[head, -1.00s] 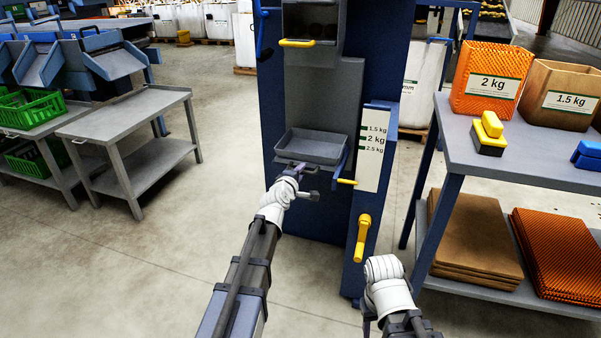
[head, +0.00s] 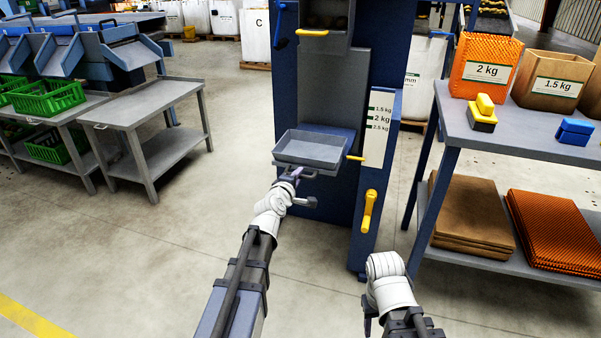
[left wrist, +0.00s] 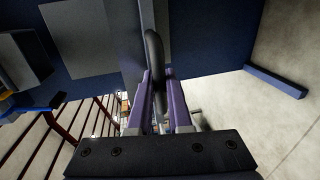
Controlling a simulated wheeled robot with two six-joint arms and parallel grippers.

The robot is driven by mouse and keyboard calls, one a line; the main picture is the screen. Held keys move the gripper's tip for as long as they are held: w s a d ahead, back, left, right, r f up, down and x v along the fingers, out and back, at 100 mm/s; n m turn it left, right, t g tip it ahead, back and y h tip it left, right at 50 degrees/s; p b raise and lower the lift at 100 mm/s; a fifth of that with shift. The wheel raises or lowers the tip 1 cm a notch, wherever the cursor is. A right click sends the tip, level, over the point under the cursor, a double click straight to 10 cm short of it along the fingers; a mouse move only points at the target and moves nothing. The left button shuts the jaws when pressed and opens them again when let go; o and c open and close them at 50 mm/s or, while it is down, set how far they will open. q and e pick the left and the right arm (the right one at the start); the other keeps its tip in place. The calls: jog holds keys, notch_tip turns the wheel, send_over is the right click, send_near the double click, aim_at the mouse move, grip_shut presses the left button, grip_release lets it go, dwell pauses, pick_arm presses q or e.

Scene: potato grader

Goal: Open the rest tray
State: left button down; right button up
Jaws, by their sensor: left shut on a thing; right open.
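The shallow grey rest tray (head: 312,150) juts from the front of the blue grader column (head: 384,190), and a dark handle (head: 312,174) sits at its front edge. My left gripper (head: 294,174) is at this handle. In the left wrist view the purple fingers (left wrist: 151,90) of my left gripper are shut on the dark curved handle bar (left wrist: 155,55). My right gripper (head: 368,318) is open and empty, low in front of the column and away from the tray; its fingers are mostly hidden behind its wrist.
A yellow lever (head: 369,210) and a weight scale (head: 379,128) are on the column. A table (head: 530,145) with bags and blocks stands at the right. A grey cart (head: 145,105) stands at the left. The floor between cart and column is clear.

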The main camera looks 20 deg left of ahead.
pick_arm(q)
jog(key=shift+s, duration=0.1)
jog(key=c, duration=0.8)
grip_release()
jog(key=shift+c, duration=0.2)
jog(key=p+v, duration=0.1)
jog(key=v, duration=0.6)
jog(key=shift+s+p, duration=0.35)
jog(key=shift+r, duration=0.1)
